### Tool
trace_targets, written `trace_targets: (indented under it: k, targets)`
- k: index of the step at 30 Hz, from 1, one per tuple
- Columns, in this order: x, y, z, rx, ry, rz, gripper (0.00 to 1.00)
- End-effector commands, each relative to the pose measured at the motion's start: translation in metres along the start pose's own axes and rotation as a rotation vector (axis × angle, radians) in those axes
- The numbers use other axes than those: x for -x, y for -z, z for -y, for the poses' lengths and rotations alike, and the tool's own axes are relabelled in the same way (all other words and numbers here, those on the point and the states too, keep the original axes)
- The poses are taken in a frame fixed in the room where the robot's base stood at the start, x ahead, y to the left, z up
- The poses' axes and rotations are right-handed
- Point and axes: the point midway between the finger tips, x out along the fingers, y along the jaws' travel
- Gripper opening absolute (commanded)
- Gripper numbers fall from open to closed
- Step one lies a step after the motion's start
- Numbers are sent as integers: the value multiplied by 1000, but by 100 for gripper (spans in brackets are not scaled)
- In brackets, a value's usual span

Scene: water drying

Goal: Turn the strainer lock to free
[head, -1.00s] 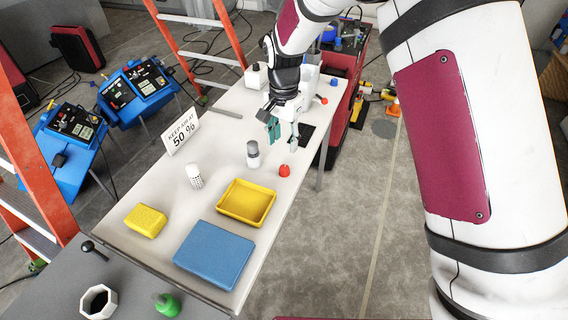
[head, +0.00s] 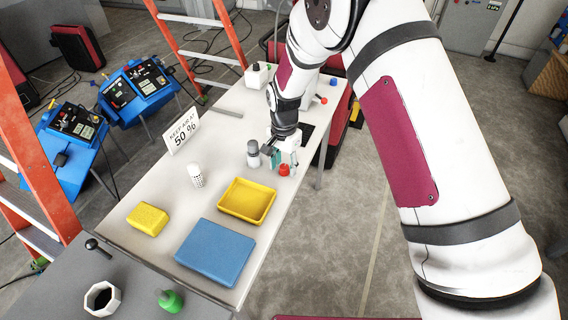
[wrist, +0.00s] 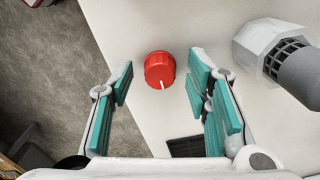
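A round red knob (wrist: 160,70) with a white pointer line sits on the white table, and I take it to be the strainer lock. In the head view the knob (head: 284,170) is near the table's right edge. My gripper (wrist: 160,82) is open, with one teal-padded finger to the left of the knob and one to the right, apart from it. In the head view my gripper (head: 279,161) is just above and behind the knob. A white fitting with dark slots and a grey top (wrist: 285,55) stands to the right, close to my gripper; it also shows in the head view (head: 253,154).
The white table (head: 150,185) carries a yellow tray (head: 246,202), a blue block (head: 215,252), a yellow sponge (head: 148,218), a white perforated cylinder (head: 196,175) and a sign reading "KEEP AIR AT 50 %" (head: 183,129). A dark square (wrist: 187,146) lies near the knob.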

Motion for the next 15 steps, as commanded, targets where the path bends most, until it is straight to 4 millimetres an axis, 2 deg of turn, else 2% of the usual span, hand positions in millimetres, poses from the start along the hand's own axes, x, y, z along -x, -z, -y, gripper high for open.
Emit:
trace_targets:
  k: [1,5,6,15]
  targets:
    - [0,0,0,0,0,0,33]
    - [0,0,0,0,0,0,3]
    - [0,0,0,0,0,0,0]
    - [0,0,0,20,0,0,0]
